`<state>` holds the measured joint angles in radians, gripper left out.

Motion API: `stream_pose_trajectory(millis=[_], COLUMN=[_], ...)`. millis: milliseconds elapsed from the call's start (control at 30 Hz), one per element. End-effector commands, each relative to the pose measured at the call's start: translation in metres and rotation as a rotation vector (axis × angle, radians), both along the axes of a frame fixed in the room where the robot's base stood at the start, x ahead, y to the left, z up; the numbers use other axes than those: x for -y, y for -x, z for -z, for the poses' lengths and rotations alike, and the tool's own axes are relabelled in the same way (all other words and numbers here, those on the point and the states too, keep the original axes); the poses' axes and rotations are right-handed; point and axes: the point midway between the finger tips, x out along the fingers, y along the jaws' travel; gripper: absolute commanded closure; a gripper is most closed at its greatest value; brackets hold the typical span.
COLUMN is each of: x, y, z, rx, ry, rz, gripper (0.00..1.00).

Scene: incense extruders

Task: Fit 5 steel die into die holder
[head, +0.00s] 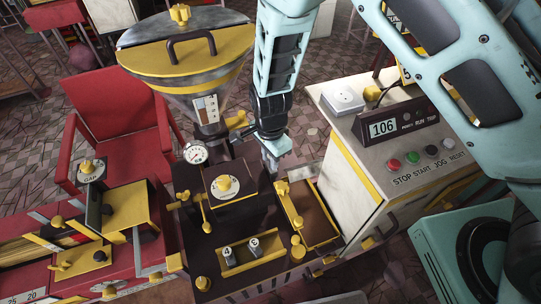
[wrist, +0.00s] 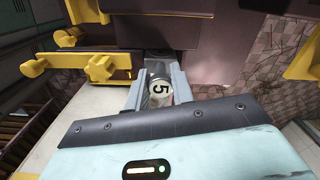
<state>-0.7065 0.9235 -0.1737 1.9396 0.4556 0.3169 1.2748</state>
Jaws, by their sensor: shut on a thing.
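The steel 5 die (wrist: 160,90), a small grey cylinder with a white end marked 5, sits between the two fingers of my gripper (wrist: 160,86) in the wrist view. The gripper is shut on it. In the head view my gripper (head: 275,160) reaches down beside the dark extruder body, and the die is hidden there. In the wrist view the die's far end faces a dark part of the machine; I cannot tell whether it touches or enters the die holder, which I cannot make out clearly. Dies marked 4 (head: 228,255) and 3 (head: 255,246) stand on a yellow rack.
A yellow-rimmed hopper (head: 185,62) and pressure gauge (head: 195,152) stand left of my arm. A brown yellow-edged tray (head: 308,216) lies below my gripper. A control cabinet (head: 350,180) is at right. Yellow knobs (wrist: 105,68) project close left of the fingers.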

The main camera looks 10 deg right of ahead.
Motion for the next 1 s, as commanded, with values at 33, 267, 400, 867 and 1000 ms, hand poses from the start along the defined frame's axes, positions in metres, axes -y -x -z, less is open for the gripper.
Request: stream_pose_trajectory(millis=[33, 267, 400, 867, 1000], x=[0.0, 0.0, 0.0, 0.0, 0.0], y=[0.0, 0.0, 0.0, 0.0, 0.0], z=[0.0, 0.0, 0.001, 0.01, 0.01], rx=[0.001, 0.001, 0.001, 0.0, 0.0], ry=[0.0, 0.0, 0.0, 0.0, 0.0], rz=[0.0, 0.0, 0.0, 0.0, 0.0], gripper=[1.0, 1.0, 1.0, 1.0, 1.0])
